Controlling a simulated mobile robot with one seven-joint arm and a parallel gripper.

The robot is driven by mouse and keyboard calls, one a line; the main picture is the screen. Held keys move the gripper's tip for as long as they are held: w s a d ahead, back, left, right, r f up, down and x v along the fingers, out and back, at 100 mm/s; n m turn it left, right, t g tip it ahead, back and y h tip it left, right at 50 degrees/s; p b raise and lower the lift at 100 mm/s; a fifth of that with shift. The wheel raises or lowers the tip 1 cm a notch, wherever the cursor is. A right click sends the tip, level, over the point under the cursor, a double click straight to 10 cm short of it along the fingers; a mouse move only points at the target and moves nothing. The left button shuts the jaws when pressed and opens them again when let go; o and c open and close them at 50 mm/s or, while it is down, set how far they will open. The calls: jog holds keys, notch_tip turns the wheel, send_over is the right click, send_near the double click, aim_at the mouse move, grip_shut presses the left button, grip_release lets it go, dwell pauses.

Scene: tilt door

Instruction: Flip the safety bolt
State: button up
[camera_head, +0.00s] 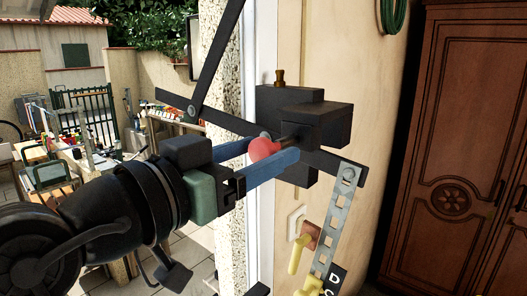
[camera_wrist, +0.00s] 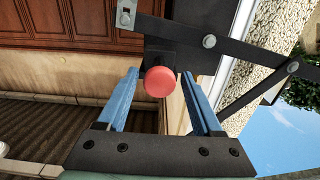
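A red round knob (camera_head: 263,149) sits on a short dark shaft in front of a black block (camera_head: 325,125) at the door's edge; it looks like the end of the safety bolt. In the wrist view the knob (camera_wrist: 159,82) shows between my two blue fingers. My gripper (camera_head: 272,152) is open, with one finger on each side of the knob; it also shows in the wrist view (camera_wrist: 159,74). Gaps show beside the knob there, so the fingers are not closed on it. The shaft behind the knob is mostly hidden in the wrist view.
A dark flat bar (camera_head: 225,121) runs across behind the fingers, joined to an upright bar (camera_head: 215,60). A perforated metal strip (camera_head: 335,225) hangs from its right end. A yellow handle (camera_head: 298,252) is below. A wooden cabinet (camera_head: 455,150) stands right.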

jog(key=shift+o, duration=0.4)
jog(key=shift+s+a, duration=0.1)
jog(key=b+v, duration=0.5)
jog(key=v, duration=0.7)
jog(key=shift+s, duration=0.25)
jog(key=shift+a, duration=0.1)
jog(key=w+d+r+n+t+y, duration=0.3)
jog(key=w+d+n+t+y, duration=0.15)
jog(key=w+t, duration=0.2)
jog(key=s+d+r+n+t+y, duration=0.2)
jog(key=s+d+r+t+y, duration=0.3)
jog(key=s+t+y, duration=0.1)
jog(key=shift+s+d+n, duration=0.35)
jog(key=shift+s, duration=0.15)
